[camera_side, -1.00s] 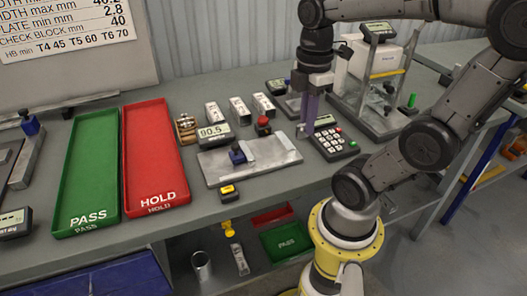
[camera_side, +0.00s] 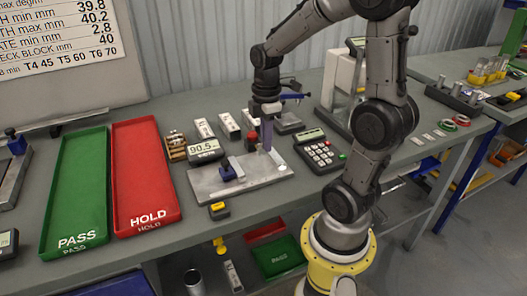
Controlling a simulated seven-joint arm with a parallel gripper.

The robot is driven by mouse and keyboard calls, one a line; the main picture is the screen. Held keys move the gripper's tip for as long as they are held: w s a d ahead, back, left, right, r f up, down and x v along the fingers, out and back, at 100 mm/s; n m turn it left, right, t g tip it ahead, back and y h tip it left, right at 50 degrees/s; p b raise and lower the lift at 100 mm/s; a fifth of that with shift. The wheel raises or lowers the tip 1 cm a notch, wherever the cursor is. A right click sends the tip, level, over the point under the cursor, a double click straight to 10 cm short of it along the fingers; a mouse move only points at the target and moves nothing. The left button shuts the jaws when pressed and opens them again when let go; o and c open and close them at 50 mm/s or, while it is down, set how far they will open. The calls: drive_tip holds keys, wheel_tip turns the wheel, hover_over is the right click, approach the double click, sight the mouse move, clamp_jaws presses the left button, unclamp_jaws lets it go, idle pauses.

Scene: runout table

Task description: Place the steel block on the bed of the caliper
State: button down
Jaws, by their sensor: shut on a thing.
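I cannot tell whether the block touches the bed.
A green PASS tray (camera_side: 78,190) and a red HOLD tray (camera_side: 145,175) lie at the left. Several pale blocks stand behind the caliper. A keypad device (camera_side: 320,152) lies to its right. A yellow-black item (camera_side: 218,210) sits at the front edge.

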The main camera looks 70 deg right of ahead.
drive_tip(key=f, duration=0.2)
drive_tip(key=w+f, duration=0.1)
drive_tip(key=shift+d+f, duration=0.25)
drive_tip(key=shift+d, duration=0.05)
drive_tip(key=shift+f, duration=0.45)
drive_tip(key=shift+f, duration=0.1)
drive_tip(key=c, duration=1)
unclamp_jaws()
drive_tip(key=shift+o, duration=0.2)
wheel_tip(320, 180, up, 12)
drive_tip(key=f, duration=0.1)
drive_tip(key=s+a+r+m+t, duration=0.1)
drive_tip(key=s+a+m+t, duration=0.1)
drive_tip(key=a, duration=0.5)
drive_tip(key=s+a+r+m+t, duration=0.1)
drive_tip(key=s+a+m+t, duration=0.2)
drive_tip(key=s+a+m, duration=0.2)
drive_tip(key=shift+s+a+m+t, duration=0.2)
drive_tip(key=shift+a+m+t, duration=0.1)
drive_tip(key=shift+a+m, duration=0.8)
